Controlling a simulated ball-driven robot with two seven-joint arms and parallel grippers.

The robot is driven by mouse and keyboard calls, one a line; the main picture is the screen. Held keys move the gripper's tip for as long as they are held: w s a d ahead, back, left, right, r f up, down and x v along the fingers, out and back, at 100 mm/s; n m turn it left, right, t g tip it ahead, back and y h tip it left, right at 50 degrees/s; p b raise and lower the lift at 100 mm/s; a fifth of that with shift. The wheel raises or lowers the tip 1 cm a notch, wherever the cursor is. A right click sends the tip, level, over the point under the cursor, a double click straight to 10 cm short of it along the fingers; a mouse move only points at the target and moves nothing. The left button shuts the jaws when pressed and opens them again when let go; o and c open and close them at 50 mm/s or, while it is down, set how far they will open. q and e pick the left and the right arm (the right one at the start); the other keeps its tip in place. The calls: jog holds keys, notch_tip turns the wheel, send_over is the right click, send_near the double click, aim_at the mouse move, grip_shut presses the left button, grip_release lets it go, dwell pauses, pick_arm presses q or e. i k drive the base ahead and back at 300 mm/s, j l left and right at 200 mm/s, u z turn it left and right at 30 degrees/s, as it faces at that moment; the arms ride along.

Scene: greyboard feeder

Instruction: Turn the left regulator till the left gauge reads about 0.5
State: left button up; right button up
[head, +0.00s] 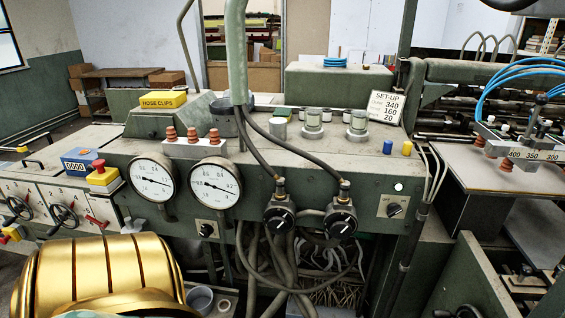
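The left gauge (153,178) is a round white dial with a dark rim on the front of the green machine panel. Its thin needle lies close to level; I cannot read its value surely at this size. The right gauge (215,183) is a like dial beside it. The left regulator (279,217) is a black round knob with a brass fitting and a black hose on top, to the right of the gauges. The right regulator (341,222) is a like knob farther right. Neither of my grippers shows, and nothing touches the regulators.
Black hoses (270,152) arch down in front of the panel to both regulators. Loose cables hang below them. A small black switch (207,230) sits left of the left regulator, another (393,209) at right. A yellow hose clips box (163,99) stands on the machine top.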

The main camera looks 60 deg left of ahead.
aim_at(278, 221)
jog(key=u, duration=1.8)
